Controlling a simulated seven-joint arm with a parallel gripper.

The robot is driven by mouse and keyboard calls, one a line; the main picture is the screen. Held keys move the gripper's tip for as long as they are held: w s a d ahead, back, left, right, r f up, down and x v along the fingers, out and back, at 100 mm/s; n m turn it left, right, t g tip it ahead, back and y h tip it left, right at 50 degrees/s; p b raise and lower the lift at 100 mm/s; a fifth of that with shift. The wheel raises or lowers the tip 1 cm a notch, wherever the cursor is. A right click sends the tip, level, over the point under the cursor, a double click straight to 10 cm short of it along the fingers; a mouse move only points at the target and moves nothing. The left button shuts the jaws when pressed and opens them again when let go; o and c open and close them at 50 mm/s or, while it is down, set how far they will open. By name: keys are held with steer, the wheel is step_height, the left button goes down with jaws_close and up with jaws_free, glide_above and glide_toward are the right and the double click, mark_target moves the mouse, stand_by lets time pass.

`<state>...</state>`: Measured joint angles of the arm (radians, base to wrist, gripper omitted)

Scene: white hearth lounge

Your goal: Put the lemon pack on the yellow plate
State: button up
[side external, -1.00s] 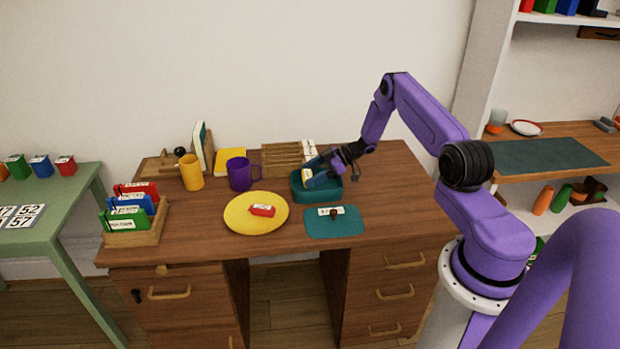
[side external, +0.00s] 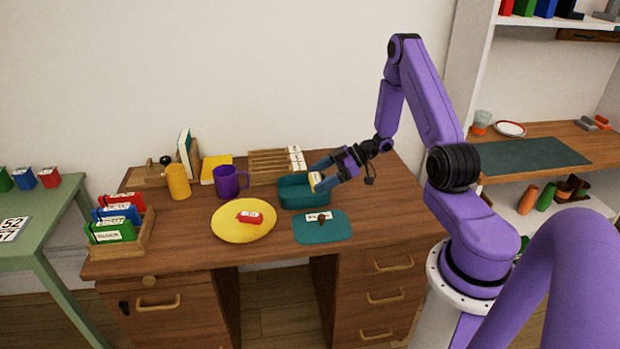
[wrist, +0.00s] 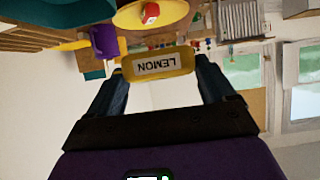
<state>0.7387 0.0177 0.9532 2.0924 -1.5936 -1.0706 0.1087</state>
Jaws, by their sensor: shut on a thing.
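My gripper (side external: 318,177) is shut on the lemon pack (side external: 315,181), a small yellow pack with a white label. It is held above the teal bin (side external: 290,194). In the wrist view the lemon pack (wrist: 158,65) sits between the two fingers, its LEMON label upside down. The yellow plate (side external: 230,231) lies on the desk to the left of the bin. A red pack (side external: 249,217) with a white label lies on the plate.
A teal mat (side external: 322,235) with a small pack and a dark object on it lies right of the plate. A purple mug (side external: 229,183) and an orange mug (side external: 178,182) stand behind the plate. A wooden rack (side external: 272,164) stands behind the bin. A wooden organiser (side external: 140,240) is at left.

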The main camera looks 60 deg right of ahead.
steer(key=w+a+r, duration=0.1)
steer(key=a+r, duration=0.1)
steer(key=a, duration=0.5)
steer(key=w+a+r, duration=0.1)
steer(key=a+r, duration=0.1)
steer(key=a, duration=0.5)
glide_above(251, 214)
steer(key=s, duration=0.1)
step_height(251, 214, down, 9)
steer(key=shift+s+a+r, duration=0.15)
steer(key=shift+w+f, duration=0.4)
steer(key=shift+c, duration=0.7)
steer(key=shift+w+f, duration=0.3)
steer(key=shift+f, duration=1.6)
steer(key=o, duration=1)
steer(key=shift+f, duration=0.1)
